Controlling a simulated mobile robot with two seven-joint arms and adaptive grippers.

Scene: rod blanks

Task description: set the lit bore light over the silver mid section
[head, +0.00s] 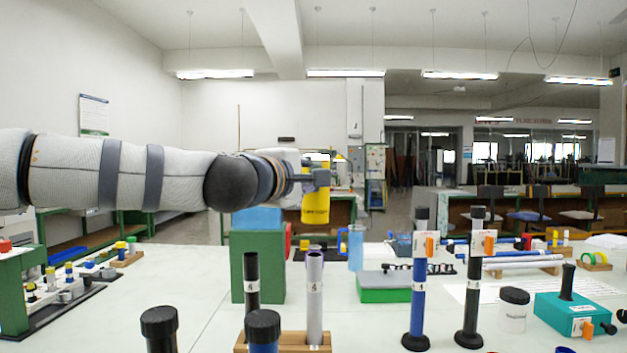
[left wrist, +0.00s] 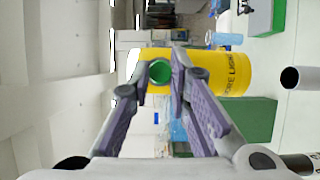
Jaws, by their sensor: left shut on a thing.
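The yellow bore light (head: 315,208) is held upright in the air by my left gripper (head: 316,178). In the left wrist view the yellow body (left wrist: 236,72) shows behind the fingers (left wrist: 160,75), with a green round spot between the fingertips. I cannot tell if its lamp is lit. The silver mid section (head: 315,300) stands upright in a wooden rack (head: 290,339), below the bore light and apart from it. Its open top (left wrist: 290,78) shows at the right of the left wrist view. My right gripper is not in view.
A black tube (head: 252,285) and a blue tube with a black cap (head: 263,328) stand beside the silver one. A green block (head: 270,262) is behind. Blue (head: 418,295) and black (head: 473,285) rods on round bases stand to the right, near a teal box (head: 575,312).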

